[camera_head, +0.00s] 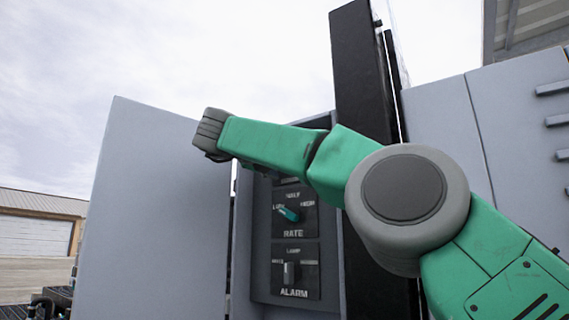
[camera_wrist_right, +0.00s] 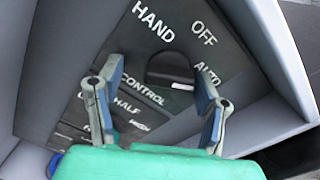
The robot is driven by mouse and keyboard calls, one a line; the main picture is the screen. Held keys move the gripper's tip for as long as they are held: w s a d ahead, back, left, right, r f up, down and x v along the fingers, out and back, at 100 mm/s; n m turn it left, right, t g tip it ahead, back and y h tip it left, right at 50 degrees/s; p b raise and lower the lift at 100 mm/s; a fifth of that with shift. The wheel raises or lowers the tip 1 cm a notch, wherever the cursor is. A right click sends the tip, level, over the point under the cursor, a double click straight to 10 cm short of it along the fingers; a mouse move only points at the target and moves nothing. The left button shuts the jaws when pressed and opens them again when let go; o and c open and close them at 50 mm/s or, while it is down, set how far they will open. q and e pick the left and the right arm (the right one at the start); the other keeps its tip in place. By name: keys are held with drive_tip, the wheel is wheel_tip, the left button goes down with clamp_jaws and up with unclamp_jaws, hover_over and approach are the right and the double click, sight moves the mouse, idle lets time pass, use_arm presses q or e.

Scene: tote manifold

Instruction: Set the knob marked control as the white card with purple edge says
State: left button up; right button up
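In the right wrist view, the panel around the knob marked CONTROL (camera_wrist_right: 170,68) carries the words HAND, OFF and AUTO. The knob is a dark shape between the fingertips, with a small white mark on it; I cannot tell its setting for sure. My right gripper (camera_wrist_right: 158,72) is open, with one finger on each side of the knob; contact cannot be told. In the head view my green right arm crosses the panel's upper part and hides the control knob. The white card with purple edge is not seen. My left gripper is not in view.
Below, the RATE knob (camera_head: 288,214) has a teal handle pointing toward the left label, and the ALARM knob (camera_head: 290,272) is grey and upright. The open grey cabinet door (camera_head: 150,210) stands at left. A dark upright panel (camera_head: 358,75) and grey cabinets (camera_head: 520,120) stand at right.

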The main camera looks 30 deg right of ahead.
drive_tip(key=shift+r, duration=0.1)
drive_tip(key=shift+s+r, duration=0.1)
drive_tip(key=shift+s, duration=0.05)
drive_tip(key=v, duration=1.2)
drive_tip(key=shift+w, duration=0.35)
